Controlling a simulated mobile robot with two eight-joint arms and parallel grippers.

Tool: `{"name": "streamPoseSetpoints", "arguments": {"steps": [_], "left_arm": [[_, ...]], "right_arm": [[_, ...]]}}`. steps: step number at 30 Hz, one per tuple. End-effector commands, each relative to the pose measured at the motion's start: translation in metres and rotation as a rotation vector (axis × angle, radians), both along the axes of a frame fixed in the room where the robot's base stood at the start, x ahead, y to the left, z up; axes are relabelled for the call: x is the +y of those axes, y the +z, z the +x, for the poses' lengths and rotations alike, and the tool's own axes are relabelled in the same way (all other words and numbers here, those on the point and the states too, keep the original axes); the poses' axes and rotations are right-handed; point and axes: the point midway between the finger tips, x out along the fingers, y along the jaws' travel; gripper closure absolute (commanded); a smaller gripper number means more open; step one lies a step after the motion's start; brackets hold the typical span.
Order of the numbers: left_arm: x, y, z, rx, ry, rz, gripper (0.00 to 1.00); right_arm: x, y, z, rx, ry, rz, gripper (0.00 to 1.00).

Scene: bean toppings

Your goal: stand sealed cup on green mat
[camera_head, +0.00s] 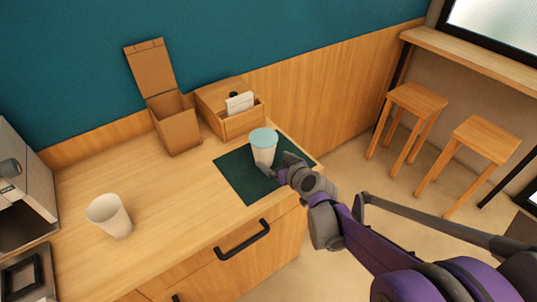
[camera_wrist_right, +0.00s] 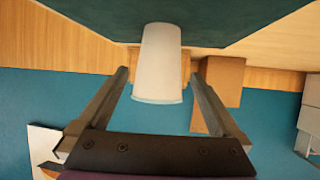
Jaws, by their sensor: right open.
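The sealed cup (camera_head: 263,147) is white with a pale teal lid and stands upright on the dark green mat (camera_head: 235,178) on the wooden counter. In the right wrist view the cup (camera_wrist_right: 160,65) appears upside down, between and beyond my two fingers, with the green mat (camera_wrist_right: 230,20) above it. My right gripper (camera_head: 276,167) is open at the cup's near right side. Gaps show between the fingers and the cup in the right wrist view (camera_wrist_right: 164,85). My left gripper is in neither view.
An open white cup (camera_head: 110,216) stands at the left of the counter, near a coffee machine (camera_head: 22,190). A tall open cardboard box (camera_head: 176,125) and a wooden holder with cards (camera_head: 232,108) stand behind the mat. Bare counter lies between the white cup and the mat.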

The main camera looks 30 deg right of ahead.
Motion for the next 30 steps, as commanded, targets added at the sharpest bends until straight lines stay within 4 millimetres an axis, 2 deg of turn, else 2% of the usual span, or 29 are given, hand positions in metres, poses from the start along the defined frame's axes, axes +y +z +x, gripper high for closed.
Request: {"name": "streamPoseSetpoints", "arguments": {"steps": [4,11,14,16,19,22,24,27,30], "left_arm": [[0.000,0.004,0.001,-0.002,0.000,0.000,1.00],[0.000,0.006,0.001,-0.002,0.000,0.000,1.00],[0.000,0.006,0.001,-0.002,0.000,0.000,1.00],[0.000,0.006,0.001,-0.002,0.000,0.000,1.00],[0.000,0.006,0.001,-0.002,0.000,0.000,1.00],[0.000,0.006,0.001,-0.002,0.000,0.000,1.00],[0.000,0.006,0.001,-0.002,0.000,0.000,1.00],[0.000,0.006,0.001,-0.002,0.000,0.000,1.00],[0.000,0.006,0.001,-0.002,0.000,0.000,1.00]], "right_arm": [[0.001,0.010,-0.019,0.000,-0.001,0.000,0.00],[0.003,0.014,-0.029,0.001,0.001,0.000,0.00],[0.018,0.012,-0.034,0.027,0.027,0.014,0.00],[0.044,0.008,-0.045,0.081,0.068,0.035,0.00],[0.094,-0.005,-0.077,0.214,0.137,0.072,0.00],[0.132,-0.022,-0.123,0.375,0.172,0.088,0.00],[0.147,-0.032,-0.155,0.477,0.167,0.083,0.00],[0.155,-0.043,-0.192,0.586,0.135,0.059,0.00],[0.154,-0.049,-0.215,0.646,0.098,0.035,0.00]]}}
